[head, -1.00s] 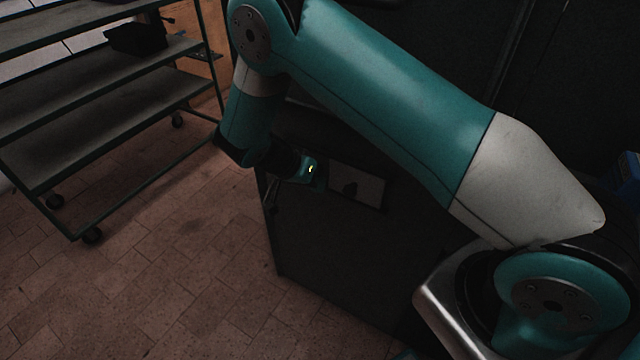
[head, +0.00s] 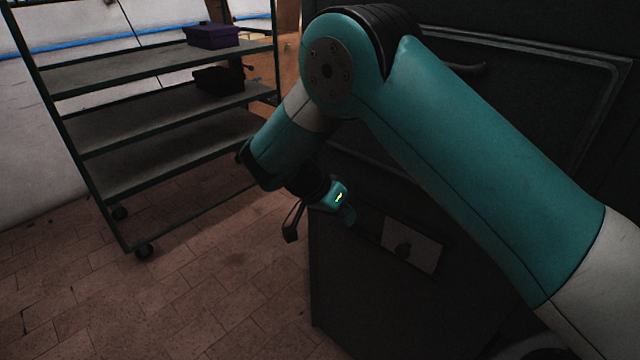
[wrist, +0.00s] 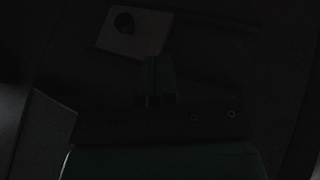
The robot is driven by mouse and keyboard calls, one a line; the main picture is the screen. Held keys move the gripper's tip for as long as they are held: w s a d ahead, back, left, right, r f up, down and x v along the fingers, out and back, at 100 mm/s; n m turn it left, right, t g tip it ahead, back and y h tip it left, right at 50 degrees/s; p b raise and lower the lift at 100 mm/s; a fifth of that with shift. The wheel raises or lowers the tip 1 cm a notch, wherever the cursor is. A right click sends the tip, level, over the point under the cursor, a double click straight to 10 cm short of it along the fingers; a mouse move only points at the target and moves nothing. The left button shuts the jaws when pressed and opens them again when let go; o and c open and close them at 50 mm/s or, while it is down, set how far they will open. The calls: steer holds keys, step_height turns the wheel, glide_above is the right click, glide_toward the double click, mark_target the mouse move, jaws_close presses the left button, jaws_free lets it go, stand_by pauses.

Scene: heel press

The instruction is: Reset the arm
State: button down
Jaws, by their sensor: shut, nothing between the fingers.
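My arm (head: 470,160), teal with a light grey section, reaches across the head view from the lower right. Its elbow is at the top middle and its forearm hangs down to the left. My gripper (head: 291,236) is small and dark there, beside the left edge of a dark cabinet. In the very dark wrist view my gripper (wrist: 156,98) shows at the middle with its fingers together and nothing between them.
The dark cabinet (head: 350,290) has a light panel with a dark knob (head: 412,248), also seen in the wrist view (wrist: 133,30). A wheeled shelf rack (head: 160,120) holds a purple box (head: 211,36) and a black bin (head: 218,79). The tiled floor (head: 220,300) between is clear.

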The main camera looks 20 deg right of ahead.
steer(key=shift+r, duration=0.1)
steer(key=s+r+n+y+p, duration=0.1)
steer(key=s+r+n+y, duration=0.3)
steer(key=r, duration=0.5)
steer(key=s+a+r+n+y, duration=0.2)
steer(key=s+r+n, duration=0.2)
steer(key=s, duration=0.3)
steer(key=s+a+r+n+t+y+p, duration=0.1)
steer(key=s+r+n+y, duration=0.2)
steer(key=s+r+n, duration=0.2)
steer(key=s+a+r+n+y, duration=0.2)
steer(key=s+r+n, duration=0.2)
steer(key=s, duration=0.6)
steer(key=shift+s+a+r+n+y+p, duration=0.25)
steer(key=shift+a+n+y+p, duration=0.15)
steer(key=shift+n, duration=0.5)
steer(key=shift+w+d, duration=0.1)
